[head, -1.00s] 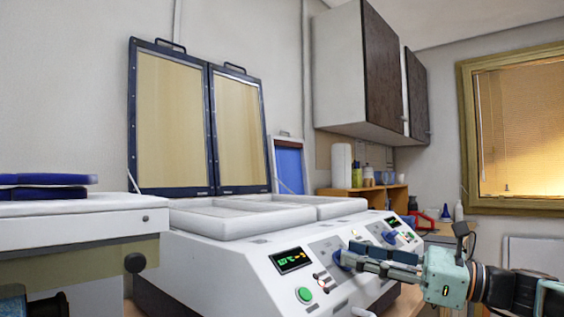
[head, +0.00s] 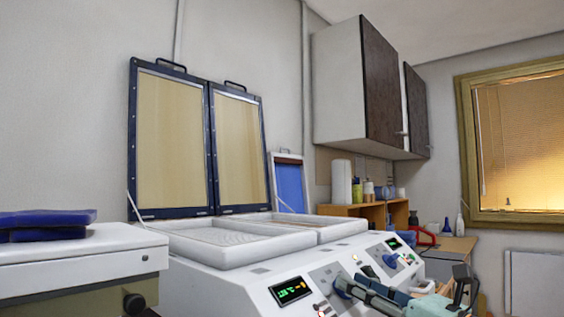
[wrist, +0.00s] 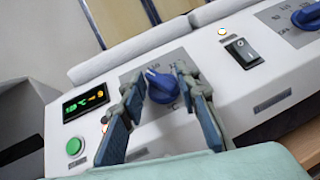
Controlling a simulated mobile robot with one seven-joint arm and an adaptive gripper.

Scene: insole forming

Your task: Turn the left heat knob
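The left heat knob (wrist: 162,88) is blue and round, on a grey plate of the white machine's sloped front panel. In the wrist view my gripper (wrist: 160,84) has one finger on each side of it. The fingers are spread, with the knob between their tips; firm contact cannot be made out. In the head view the left heat knob (head: 341,285) shows partly, with my gripper (head: 350,286) reaching it from the right.
The machine (head: 240,283) carries a lit display (head: 291,289) left of the knob. A green button (wrist: 74,147) is below that display. A black switch (wrist: 240,52) and a second blue knob (wrist: 306,15) are to the right. Two framed lids (head: 168,140) stand raised behind.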

